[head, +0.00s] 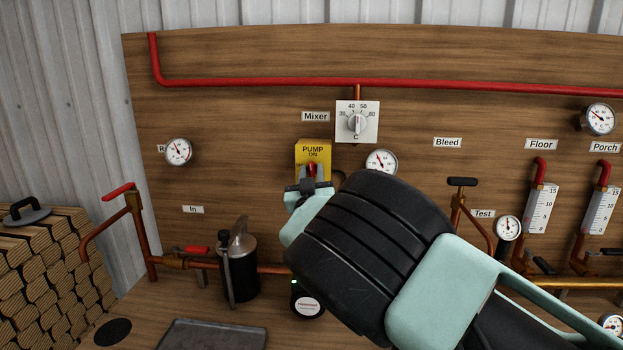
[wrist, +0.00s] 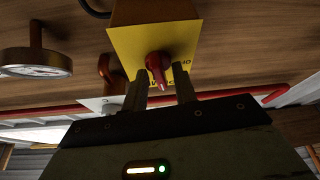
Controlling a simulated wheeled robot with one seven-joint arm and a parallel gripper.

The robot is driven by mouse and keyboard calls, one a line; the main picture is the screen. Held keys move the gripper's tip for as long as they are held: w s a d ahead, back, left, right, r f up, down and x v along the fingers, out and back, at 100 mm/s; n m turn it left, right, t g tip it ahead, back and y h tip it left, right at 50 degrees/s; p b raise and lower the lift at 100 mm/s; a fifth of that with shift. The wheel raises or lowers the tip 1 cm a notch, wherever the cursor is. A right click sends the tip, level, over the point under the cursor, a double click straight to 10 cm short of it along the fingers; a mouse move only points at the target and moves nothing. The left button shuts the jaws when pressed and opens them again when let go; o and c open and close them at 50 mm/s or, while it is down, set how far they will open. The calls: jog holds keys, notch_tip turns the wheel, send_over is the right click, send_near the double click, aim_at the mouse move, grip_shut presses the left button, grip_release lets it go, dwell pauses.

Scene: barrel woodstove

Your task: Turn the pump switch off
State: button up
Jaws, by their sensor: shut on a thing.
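The pump switch is a yellow box (head: 313,150) on the wooden panel, below the Mixer label. Its face reads PUMP and ON in the head view. Its red knob (head: 311,168) is partly hidden by my gripper (head: 312,178). In the wrist view the yellow plate (wrist: 130,45) appears upside down, and the red knob (wrist: 157,66) stands between the two fingers of my gripper (wrist: 160,84). My gripper is shut on the knob. In the wrist view the knob's lever extends toward my palm.
A round gauge (head: 381,162) sits close right of the switch, beside my wrist. The mixer dial (head: 357,122) is above right. Red pipe (head: 250,83) runs above. The panel left of the switch is clear.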

jog(key=n+y+b, duration=0.1)
jog(key=n, duration=0.1)
jog(key=n+y, duration=0.1)
jog(key=n, duration=0.2)
jog(key=shift+g+y+b, duration=0.3)
jog(key=shift+b, duration=0.05)
jog(key=n+g+y, duration=0.1)
jog(key=n, duration=0.2)
jog(key=n+y+b, duration=0.1)
jog(key=n, duration=0.2)
jog(key=shift+g, duration=0.4)
jog(key=n+g, duration=0.1)
jog(key=n, duration=0.1)
jog(key=n+y, duration=0.1)
jog(key=n, duration=0.2)
jog(key=shift+r+g, duration=0.1)
jog(key=shift+g, duration=0.3)
jog(key=shift+n+g, duration=0.7)
jog(key=shift+n, duration=1.3)
jog(key=o, duration=0.6)
jog(key=shift+s, duration=0.15)
jog(key=b+v, duration=0.3)
jog(key=v, duration=1.4)
